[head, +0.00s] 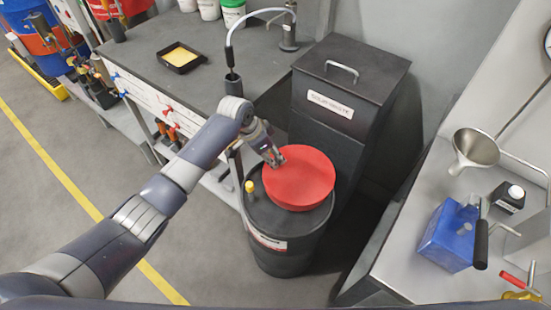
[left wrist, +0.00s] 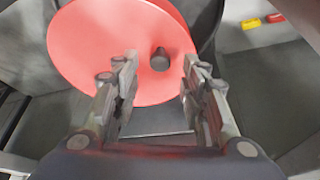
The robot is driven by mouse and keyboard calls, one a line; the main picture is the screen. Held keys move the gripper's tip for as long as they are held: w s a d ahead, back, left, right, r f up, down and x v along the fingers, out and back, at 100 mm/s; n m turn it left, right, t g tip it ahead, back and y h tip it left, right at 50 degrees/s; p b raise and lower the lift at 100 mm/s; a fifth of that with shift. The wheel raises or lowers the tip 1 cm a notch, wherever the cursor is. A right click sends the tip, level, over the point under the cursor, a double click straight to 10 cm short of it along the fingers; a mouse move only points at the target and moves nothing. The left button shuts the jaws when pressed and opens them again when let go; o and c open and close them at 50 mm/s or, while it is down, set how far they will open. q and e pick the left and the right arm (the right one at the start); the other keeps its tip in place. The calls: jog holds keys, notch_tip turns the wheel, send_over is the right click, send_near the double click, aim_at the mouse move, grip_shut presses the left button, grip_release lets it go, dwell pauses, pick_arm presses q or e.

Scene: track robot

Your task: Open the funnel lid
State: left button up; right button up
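The red round funnel lid (head: 303,182) lies on top of a black drum (head: 285,262) in the head view. In the left wrist view the red lid (left wrist: 85,45) fills the upper middle, with a short dark knob (left wrist: 160,60) standing on it. My left gripper (head: 277,159) is at the lid's upper left edge in the head view. Its two fingers (left wrist: 158,78) are apart in the left wrist view, with the knob beyond and between their tips and nothing held. Whether a finger touches the lid, I cannot tell. My right gripper is not in view.
A yellow cap (head: 250,186) stands on the drum's top beside the lid. A dark waste bin (head: 335,110) stands behind the drum. A workbench (head: 215,45) is at the back left; a counter (head: 425,270) with a metal funnel (head: 474,150) and blue container (head: 450,237) is right.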

aim_at(277, 161)
pick_arm(q)
jog(key=shift+x, duration=1.95)
grip_shut()
